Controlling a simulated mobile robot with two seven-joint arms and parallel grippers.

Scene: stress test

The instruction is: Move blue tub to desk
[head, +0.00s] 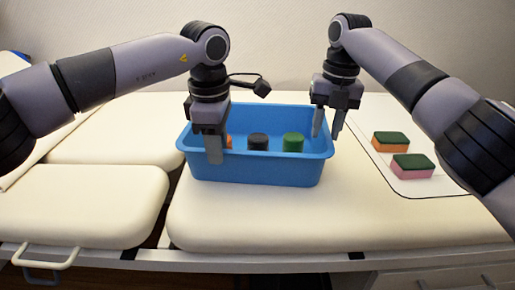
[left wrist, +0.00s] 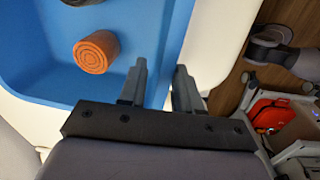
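The blue tub (head: 255,172) stands upright on a cream padded couch (head: 330,215). Inside it are an orange round piece (left wrist: 96,52), a dark one (head: 258,142) and a green one (head: 293,142). My left gripper (head: 212,150) is at the tub's left part. In the left wrist view its fingers (left wrist: 160,85) are apart, on either side of the tub's rim, with no clear grip. My right gripper (head: 328,122) is at the tub's right end, fingers apart around the rim. I cannot tell whether they touch it. No desk can be clearly made out.
A pale board (head: 385,175) on the right of the couch holds an orange-and-green sponge (head: 390,144) and a pink-and-green sponge (head: 412,172). Couch sections to the left (head: 80,200) are bare. The left wrist view shows a red item (left wrist: 268,112) near the floor.

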